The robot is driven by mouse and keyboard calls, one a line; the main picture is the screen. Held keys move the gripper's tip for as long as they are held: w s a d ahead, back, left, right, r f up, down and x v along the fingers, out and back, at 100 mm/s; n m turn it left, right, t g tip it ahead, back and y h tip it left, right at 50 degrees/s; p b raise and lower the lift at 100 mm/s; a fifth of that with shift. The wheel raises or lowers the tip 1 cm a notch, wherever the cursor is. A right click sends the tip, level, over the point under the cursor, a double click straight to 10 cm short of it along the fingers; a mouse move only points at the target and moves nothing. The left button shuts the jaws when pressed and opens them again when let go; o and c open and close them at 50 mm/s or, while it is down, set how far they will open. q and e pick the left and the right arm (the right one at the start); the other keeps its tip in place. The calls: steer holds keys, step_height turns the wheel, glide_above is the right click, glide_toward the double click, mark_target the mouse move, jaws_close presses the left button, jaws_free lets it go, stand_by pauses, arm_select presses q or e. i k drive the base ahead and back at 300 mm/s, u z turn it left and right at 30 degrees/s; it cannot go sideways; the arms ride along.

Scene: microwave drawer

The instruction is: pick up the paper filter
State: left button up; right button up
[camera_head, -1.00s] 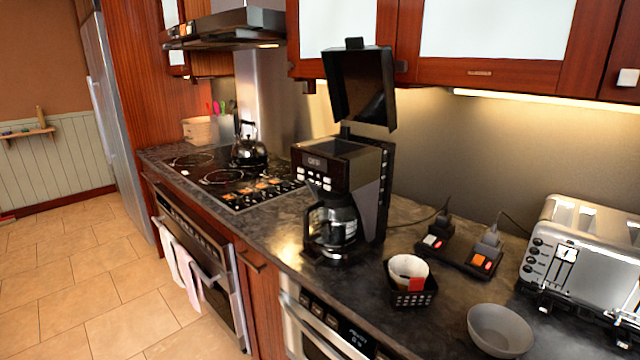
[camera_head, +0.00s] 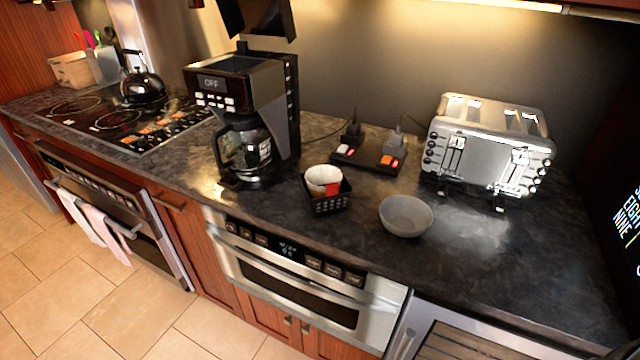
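The white paper filter (camera_head: 322,175) stands in a small black basket (camera_head: 328,205) on the dark counter, to the right of the coffee maker. Something red shows at the filter's front. The black coffee maker (camera_head: 240,90) has its lid (camera_head: 258,18) raised, and its glass carafe (camera_head: 243,150) sits in it. Neither of my grippers is in view.
A grey bowl (camera_head: 405,216) stands right of the basket, with a steel toaster (camera_head: 490,150) behind it. A power strip (camera_head: 368,158) with plugs lies behind the basket. A kettle (camera_head: 143,88) stands on the stove (camera_head: 115,118). The microwave drawer (camera_head: 300,280) is shut below the counter.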

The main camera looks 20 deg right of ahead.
mark_target(316, 181)
steer(key=u, duration=0.05)
steer(key=k, duration=1.1)
steer(key=z, duration=1.05)
steer(key=i, duration=0.9)
steer(key=u, duration=0.15)
